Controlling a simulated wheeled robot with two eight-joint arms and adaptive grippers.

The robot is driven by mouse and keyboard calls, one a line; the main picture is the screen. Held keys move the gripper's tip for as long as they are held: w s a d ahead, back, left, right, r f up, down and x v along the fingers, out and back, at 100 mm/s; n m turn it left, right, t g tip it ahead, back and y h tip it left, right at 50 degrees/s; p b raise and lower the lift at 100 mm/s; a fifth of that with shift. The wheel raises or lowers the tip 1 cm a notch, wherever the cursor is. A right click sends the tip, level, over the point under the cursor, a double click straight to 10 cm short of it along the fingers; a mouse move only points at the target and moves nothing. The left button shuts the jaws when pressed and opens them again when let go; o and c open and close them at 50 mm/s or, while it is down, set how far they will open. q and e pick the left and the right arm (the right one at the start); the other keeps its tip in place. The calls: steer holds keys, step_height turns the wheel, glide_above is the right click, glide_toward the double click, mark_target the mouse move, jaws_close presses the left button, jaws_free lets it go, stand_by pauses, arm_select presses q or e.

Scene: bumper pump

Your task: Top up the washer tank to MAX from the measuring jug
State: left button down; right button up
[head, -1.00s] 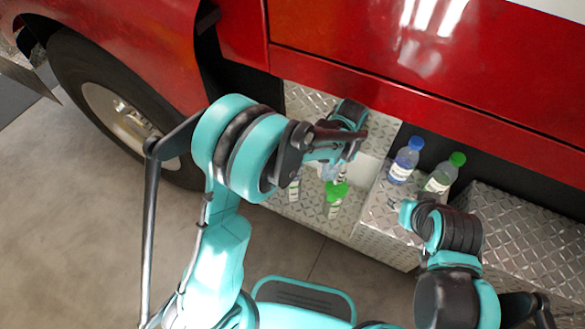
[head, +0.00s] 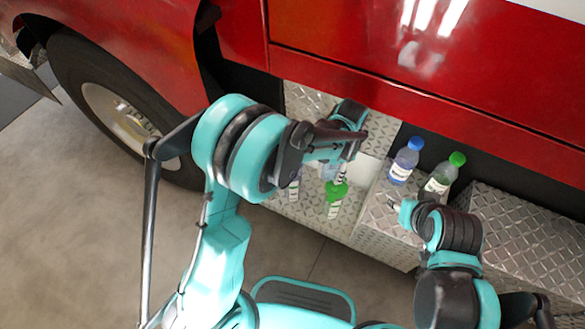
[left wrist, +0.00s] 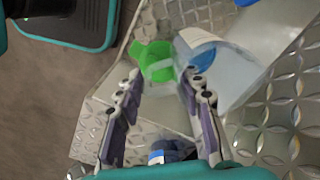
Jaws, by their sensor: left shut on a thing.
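My left gripper (left wrist: 165,100) is shut on a clear vessel, which I take to be the measuring jug (left wrist: 193,42); blue liquid shows in it. The jug looks tilted, close beside a bright green fitting (left wrist: 153,58). The green fitting also shows in the head view (head: 337,192), below my left gripper (head: 348,140), with a pale marked strip near it. I cannot clearly make out the washer tank or its level; my arm hides much of that spot. My right gripper (head: 397,206) is by the metal step near the bottles; its fingers are too small to judge.
A blue-capped bottle (head: 405,160) and a green-capped bottle (head: 444,173) stand on the tread-plate step (head: 375,215). The red vehicle side (head: 420,60) rises behind, with a wheel (head: 115,115) at left. The concrete floor at lower left is clear.

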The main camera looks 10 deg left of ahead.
stand_by(0.6)
arm_select(q)
step_height(320, 180, up, 6)
steer(key=p, duration=0.4)
steer(key=shift+r, duration=0.1)
arm_select(e)
step_height(320, 180, up, 4)
steer(key=shift+r, duration=0.1)
